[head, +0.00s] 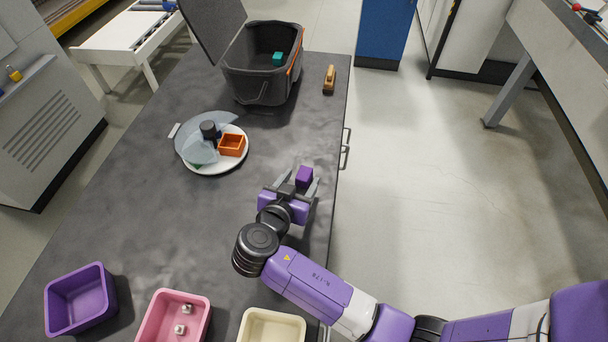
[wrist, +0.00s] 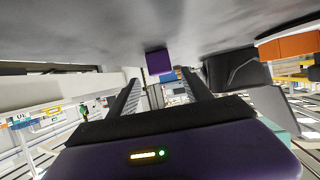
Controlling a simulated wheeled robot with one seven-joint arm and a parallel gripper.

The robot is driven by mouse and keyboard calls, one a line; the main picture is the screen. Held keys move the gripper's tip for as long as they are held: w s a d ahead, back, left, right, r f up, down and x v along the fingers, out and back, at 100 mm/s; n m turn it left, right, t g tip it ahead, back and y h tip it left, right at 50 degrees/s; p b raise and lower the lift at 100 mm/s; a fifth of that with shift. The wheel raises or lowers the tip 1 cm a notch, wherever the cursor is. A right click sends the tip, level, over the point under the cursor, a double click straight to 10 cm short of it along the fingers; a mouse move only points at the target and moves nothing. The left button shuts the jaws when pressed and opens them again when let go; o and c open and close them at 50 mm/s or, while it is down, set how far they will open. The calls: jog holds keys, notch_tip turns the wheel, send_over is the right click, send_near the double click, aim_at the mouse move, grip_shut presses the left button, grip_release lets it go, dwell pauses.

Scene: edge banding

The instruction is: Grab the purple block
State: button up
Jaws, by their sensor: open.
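The purple block (head: 304,175) sits on the dark table near its right edge. My gripper (head: 298,184) is low over the table and open, with the block just ahead of it, at or between its fingertips. In the wrist view the purple block (wrist: 159,62) shows between and just beyond the two fingers of my gripper (wrist: 162,84). I cannot tell whether either finger touches it.
A plate (head: 232,163) with an orange box (head: 231,145) and a transparent lid lies to the left. A black bin (head: 261,84) and a wooden brush (head: 329,79) stand farther back. Purple (head: 80,299), pink (head: 173,319) and cream (head: 272,327) trays line the near side.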

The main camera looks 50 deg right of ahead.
aim_at(304, 173)
jog(key=p+x, duration=0.1)
jog(key=x, duration=0.4)
jog(key=shift+w+a+f, duration=0.1)
jog(key=shift+a, duration=0.05)
grip_shut()
